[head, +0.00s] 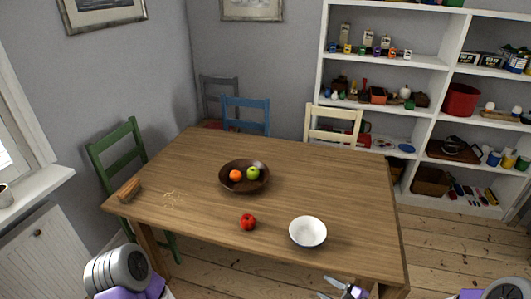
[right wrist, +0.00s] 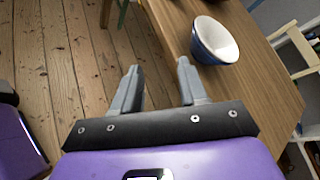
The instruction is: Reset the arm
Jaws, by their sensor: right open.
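My right gripper (head: 324,287) is at the bottom edge of the head view, by the near edge of the wooden table (head: 190,165). In the right wrist view my right gripper (right wrist: 158,70) has its two grey fingers apart with nothing between them. A white bowl (head: 308,231), blue outside, stands on the table; it also shows beyond the fingers in the right wrist view (right wrist: 215,40), apart from them. Of my left arm only a grey joint and a purple link show at the lower left; its gripper is not in view.
A brown bowl (head: 231,185) holds an orange and a green apple. A red fruit (head: 247,222) and a brown object (head: 129,190) lie on the table. Green (head: 131,130), blue (head: 246,104) and cream (head: 333,112) chairs stand around it. Loaded shelves (head: 446,40) stand behind.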

